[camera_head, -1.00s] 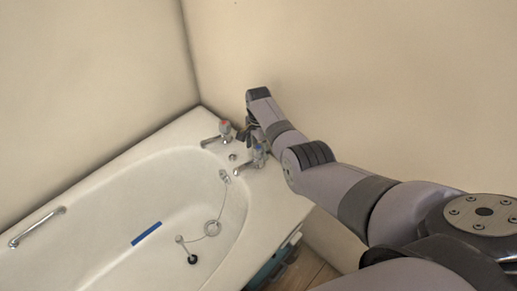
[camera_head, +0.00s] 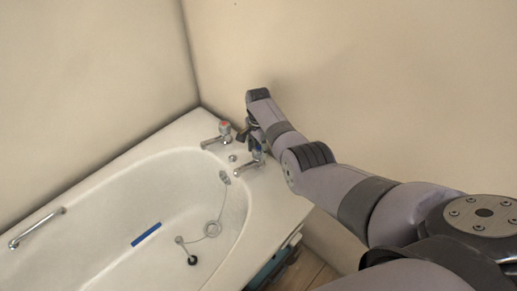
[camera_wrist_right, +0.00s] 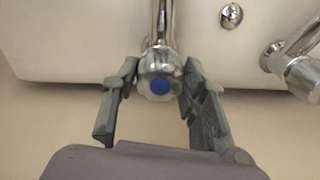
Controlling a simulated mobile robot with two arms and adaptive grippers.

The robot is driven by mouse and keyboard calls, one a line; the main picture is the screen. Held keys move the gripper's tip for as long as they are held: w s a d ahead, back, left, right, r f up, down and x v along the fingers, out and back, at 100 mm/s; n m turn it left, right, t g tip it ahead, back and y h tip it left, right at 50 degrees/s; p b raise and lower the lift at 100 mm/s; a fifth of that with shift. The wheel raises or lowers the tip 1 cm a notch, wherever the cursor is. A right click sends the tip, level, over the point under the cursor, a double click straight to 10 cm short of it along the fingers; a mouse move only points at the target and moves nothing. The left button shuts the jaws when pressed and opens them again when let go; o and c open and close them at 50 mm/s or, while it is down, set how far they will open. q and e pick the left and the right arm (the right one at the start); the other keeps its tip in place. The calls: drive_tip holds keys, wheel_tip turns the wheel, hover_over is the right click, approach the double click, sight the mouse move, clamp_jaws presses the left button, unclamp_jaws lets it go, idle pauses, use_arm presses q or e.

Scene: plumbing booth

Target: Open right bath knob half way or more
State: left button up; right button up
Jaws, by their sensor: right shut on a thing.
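The right bath knob (camera_wrist_right: 160,78) is a chrome tap head with a blue cap, at the wall end of the bath. It also shows in the head view (camera_head: 258,154), partly hidden by my gripper. My right gripper (camera_head: 253,142) is at this knob, reaching in from the right. In the right wrist view the fingers of the gripper (camera_wrist_right: 159,84) stand on both sides of the knob, and the gripper is shut on it. The tap's chrome spout (camera_head: 245,169) points out over the bath. My left gripper is in neither view.
The other tap (camera_head: 217,133), with a red cap, stands to the left on the same rim. The white bath (camera_head: 105,205) has a grab rail (camera_head: 38,226), a blue strip (camera_head: 146,234) and a plug on a chain. The beige wall is close behind the taps.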

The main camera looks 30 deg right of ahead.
drive_tip(key=shift+n, duration=0.3)
drive_tip(key=n+p, duration=0.1)
drive_tip(key=n, duration=0.3)
drive_tip(key=n+p, duration=0.1)
drive_tip(key=n, duration=0.4)
drive_tip(key=shift+n, duration=0.4)
drive_tip(key=n, duration=0.6)
drive_tip(key=shift+n, duration=0.3)
drive_tip(key=n, duration=0.5)
drive_tip(key=shift+n, duration=0.4)
drive_tip(key=o, duration=1.2)
drive_tip(key=shift+c, duration=0.2)
